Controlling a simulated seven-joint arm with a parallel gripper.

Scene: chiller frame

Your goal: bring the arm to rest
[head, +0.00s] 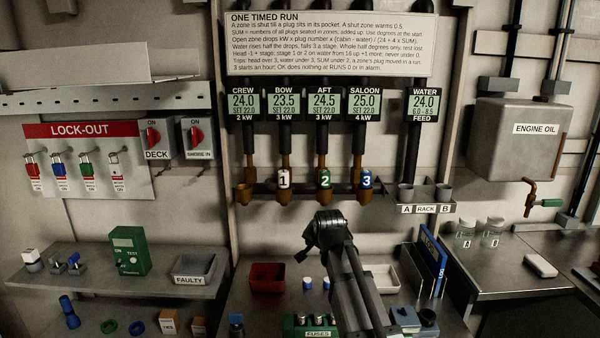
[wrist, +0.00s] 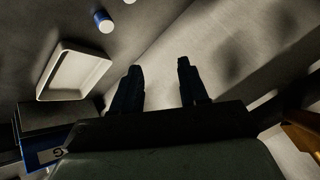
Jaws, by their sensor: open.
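My gripper (wrist: 158,68) shows in the wrist view with its two dark fingers apart and nothing between them. In the head view my arm rises from the bottom edge and ends in a dark wrist over the middle bench; the fingers cannot be made out there. Plug 1, white (head: 284,180), sits under BOW, plug 2, green (head: 325,178), under AFT, and plug 3, blue (head: 366,180), under SALOON. The CREW pocket (head: 243,197) looks empty. Rack (head: 426,208) cups A and B show no plug.
A white tray (head: 384,278) stands right of my arm, and also shows in the wrist view (wrist: 75,72). A blue binder (head: 432,255) stands farther right.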

